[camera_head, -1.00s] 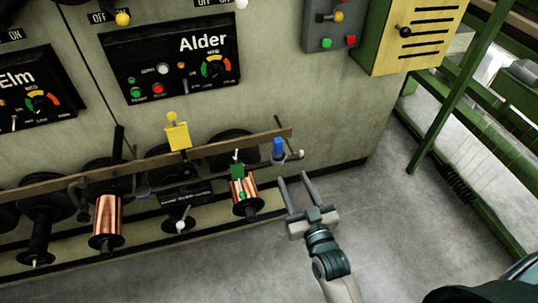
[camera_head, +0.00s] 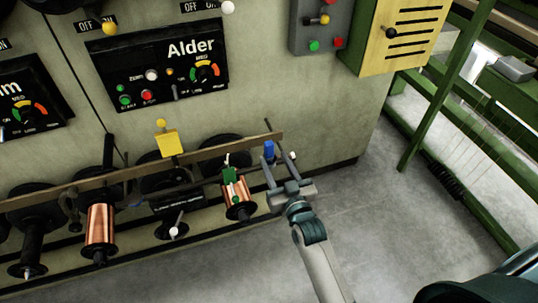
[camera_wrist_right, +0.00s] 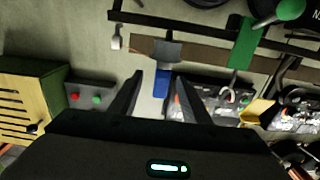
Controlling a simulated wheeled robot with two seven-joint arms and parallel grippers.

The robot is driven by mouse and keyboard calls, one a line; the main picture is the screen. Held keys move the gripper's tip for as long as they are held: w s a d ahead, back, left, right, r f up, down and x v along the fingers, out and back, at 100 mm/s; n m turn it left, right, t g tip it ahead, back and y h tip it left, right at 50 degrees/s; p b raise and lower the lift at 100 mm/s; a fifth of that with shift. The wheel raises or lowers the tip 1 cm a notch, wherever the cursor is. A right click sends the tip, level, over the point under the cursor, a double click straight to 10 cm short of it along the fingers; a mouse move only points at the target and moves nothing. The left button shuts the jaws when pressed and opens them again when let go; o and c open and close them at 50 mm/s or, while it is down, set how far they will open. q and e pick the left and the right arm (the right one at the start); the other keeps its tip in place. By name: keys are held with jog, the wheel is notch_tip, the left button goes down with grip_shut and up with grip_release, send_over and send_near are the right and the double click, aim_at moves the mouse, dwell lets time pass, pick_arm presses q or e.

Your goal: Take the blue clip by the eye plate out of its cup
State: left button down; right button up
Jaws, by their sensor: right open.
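The blue clip (camera_head: 269,150) stands upright at the right end of the wooden rail (camera_head: 155,172). In the right wrist view the clip (camera_wrist_right: 161,83) shows between my fingers, with its grey cup (camera_wrist_right: 166,50) beyond it. My right gripper (camera_head: 278,162) is open, its fingers on either side of the clip; I cannot tell whether they touch it. The right gripper also shows in the wrist view (camera_wrist_right: 162,85). The eye plate cannot be made out surely. My left gripper is out of view.
A green clip (camera_head: 230,175) hangs by a copper spool (camera_head: 238,198) just left of my gripper. A yellow tag (camera_head: 168,142) stands on the rail. The Alder panel (camera_head: 158,62) is above on the cabinet wall.

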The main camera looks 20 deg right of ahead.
aim_at(272, 155)
jog(key=w, duration=0.2)
jog(key=shift+w, duration=0.6)
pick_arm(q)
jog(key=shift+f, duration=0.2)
pick_arm(e)
jog(key=shift+w, duration=0.1)
jog(key=shift+w+a+r, duration=0.15)
jog(key=shift+w, duration=0.45)
jog(key=w, duration=0.3)
jog(key=shift+a, duration=0.2)
jog(key=shift+w, duration=0.5)
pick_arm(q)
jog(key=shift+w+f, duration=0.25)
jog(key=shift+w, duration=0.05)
